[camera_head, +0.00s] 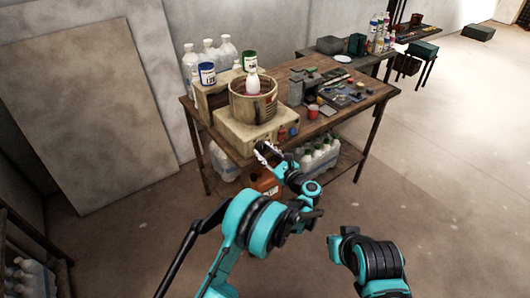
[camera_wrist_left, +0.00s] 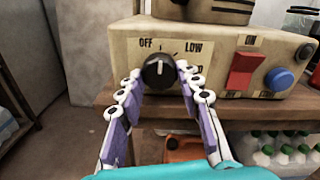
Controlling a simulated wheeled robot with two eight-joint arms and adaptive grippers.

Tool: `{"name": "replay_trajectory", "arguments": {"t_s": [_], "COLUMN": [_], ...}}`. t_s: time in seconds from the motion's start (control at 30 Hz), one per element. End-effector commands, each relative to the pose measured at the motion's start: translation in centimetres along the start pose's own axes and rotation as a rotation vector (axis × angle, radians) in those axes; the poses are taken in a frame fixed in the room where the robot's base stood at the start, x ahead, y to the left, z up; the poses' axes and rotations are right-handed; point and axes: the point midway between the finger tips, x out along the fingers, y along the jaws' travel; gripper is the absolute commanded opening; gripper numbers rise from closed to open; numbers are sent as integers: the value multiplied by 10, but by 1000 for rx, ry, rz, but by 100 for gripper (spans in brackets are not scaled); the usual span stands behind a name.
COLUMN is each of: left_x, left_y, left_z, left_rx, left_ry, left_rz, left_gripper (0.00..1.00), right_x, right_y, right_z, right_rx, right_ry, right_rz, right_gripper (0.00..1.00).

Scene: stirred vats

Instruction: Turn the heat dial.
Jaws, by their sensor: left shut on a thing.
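The black heat dial (camera_wrist_left: 158,72) sits on the front of a beige heater box (camera_wrist_left: 215,45), with OFF printed at its upper left and LOW at its upper right. Its white mark points roughly straight up, between the two words. My left gripper (camera_wrist_left: 159,76) is shut on the dial, one finger on each side. In the head view the left gripper (camera_head: 268,152) reaches the box's front, and I cannot make out the dial there. My right gripper is not in view.
A red switch (camera_wrist_left: 245,69) and a blue button (camera_wrist_left: 279,79) sit right of the dial. The wooden table (camera_head: 345,118) also holds bottles and tools. Several jugs (camera_head: 318,158) and an orange container (camera_head: 266,184) stand on the shelf below.

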Motion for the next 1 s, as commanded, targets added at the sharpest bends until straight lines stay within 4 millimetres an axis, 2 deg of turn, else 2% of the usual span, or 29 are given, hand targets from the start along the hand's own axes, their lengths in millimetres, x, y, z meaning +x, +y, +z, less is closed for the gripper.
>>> {"name": "replay_trajectory", "arguments": {"t_s": [0.27, 0.43, 1.0], "left_x": [0, 1, 1], "left_y": [0, 0, 1], "left_z": [0, 0, 0], "left_rx": [42, 131, 649], "left_ry": [0, 0, -1], "left_rz": [1, 1, 1], "left_gripper": [6, 6, 6], "right_x": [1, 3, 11], "right_y": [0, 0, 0], "right_z": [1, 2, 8], "right_rx": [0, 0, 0], "right_ry": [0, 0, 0], "right_rz": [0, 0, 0], "right_gripper": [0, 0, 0]}}
